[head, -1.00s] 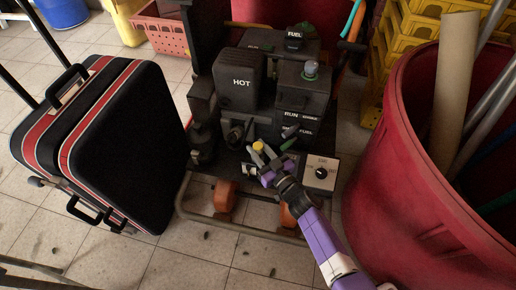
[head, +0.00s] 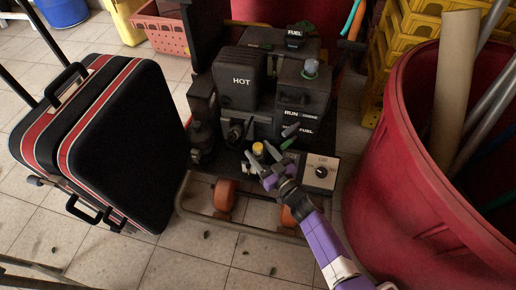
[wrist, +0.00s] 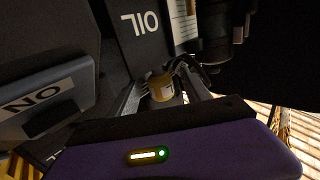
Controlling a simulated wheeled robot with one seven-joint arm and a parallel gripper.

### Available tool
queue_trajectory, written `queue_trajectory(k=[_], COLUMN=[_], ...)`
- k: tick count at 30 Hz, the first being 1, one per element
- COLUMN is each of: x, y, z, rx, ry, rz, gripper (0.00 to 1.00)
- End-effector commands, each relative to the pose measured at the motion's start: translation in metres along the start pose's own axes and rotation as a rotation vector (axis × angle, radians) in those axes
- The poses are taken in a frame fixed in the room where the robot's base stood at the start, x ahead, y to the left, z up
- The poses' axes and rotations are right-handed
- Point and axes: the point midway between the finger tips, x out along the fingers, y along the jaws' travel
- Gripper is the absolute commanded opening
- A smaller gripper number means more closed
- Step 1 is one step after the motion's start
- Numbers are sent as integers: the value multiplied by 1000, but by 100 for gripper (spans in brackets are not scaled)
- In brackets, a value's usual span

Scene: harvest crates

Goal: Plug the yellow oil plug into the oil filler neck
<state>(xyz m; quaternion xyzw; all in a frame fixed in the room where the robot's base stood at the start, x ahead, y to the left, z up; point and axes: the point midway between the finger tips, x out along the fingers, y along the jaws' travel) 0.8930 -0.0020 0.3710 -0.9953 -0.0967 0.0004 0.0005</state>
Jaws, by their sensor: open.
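The yellow oil plug (head: 258,148) shows at the front of the dark machine, just beyond my fingertips. In the wrist view the yellow plug (wrist: 161,88) lies in the gap between my two fingers, near an OIL label (wrist: 140,22). My gripper (head: 258,161) is open, with its fingers apart on the near side of the plug; it also shows in the wrist view (wrist: 163,94). The oil filler neck is not clearly visible, so I cannot tell how the plug sits relative to it.
The machine (head: 240,74) has a HOT cover and a dial panel (head: 320,173) right of my gripper. A red barrel (head: 425,190) stands close on the right. A black suitcase (head: 125,140) stands left. Tiled floor lies open in front.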

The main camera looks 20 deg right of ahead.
Motion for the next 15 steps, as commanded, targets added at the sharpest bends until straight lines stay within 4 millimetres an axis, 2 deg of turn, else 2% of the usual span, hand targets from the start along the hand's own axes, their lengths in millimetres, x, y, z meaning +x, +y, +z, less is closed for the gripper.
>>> queue_trajectory(k=[3,9,15], x=[-21,-51,-65], y=[0,0,0], z=[-3,-3,-2], rx=[0,-1,-1], ry=[-2,-1,2], rz=[1,1,0], gripper=[56,56,56])
